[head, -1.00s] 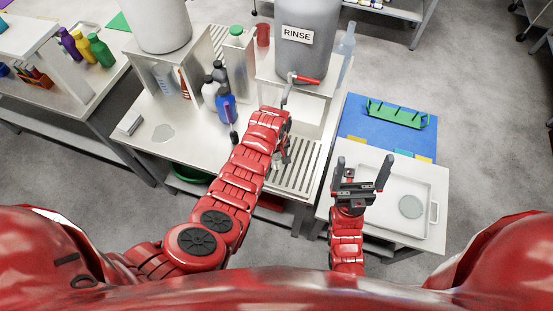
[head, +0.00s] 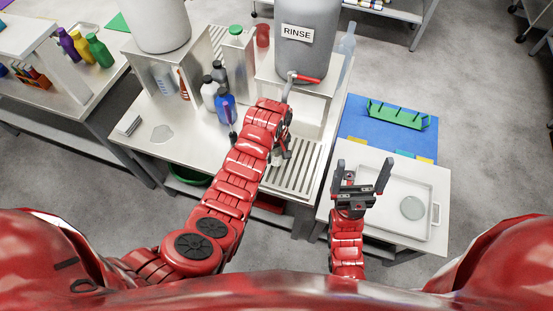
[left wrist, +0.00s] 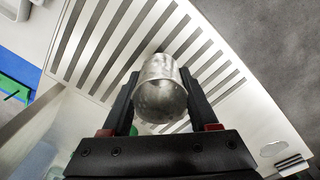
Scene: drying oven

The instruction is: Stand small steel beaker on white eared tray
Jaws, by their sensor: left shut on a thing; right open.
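The small steel beaker (left wrist: 160,85) is held between the two fingers of my left gripper (left wrist: 162,98) in the left wrist view. In the head view my left gripper (head: 282,138) is over the slatted drain area of the middle bench, partly hidden by its own arm. The white eared tray (head: 433,188) lies on the right-hand table, with an ear at its right side. My right gripper (head: 361,176) is open and empty, beside the tray's left edge.
A grey round disc (head: 412,208) lies in the tray. A green rack (head: 397,114) stands on a blue mat (head: 365,128) behind it. The RINSE tank (head: 305,45) with a red-handled tap (head: 304,79) stands beyond the slatted drain (head: 295,170). Bottles (head: 225,105) stand left of my left arm.

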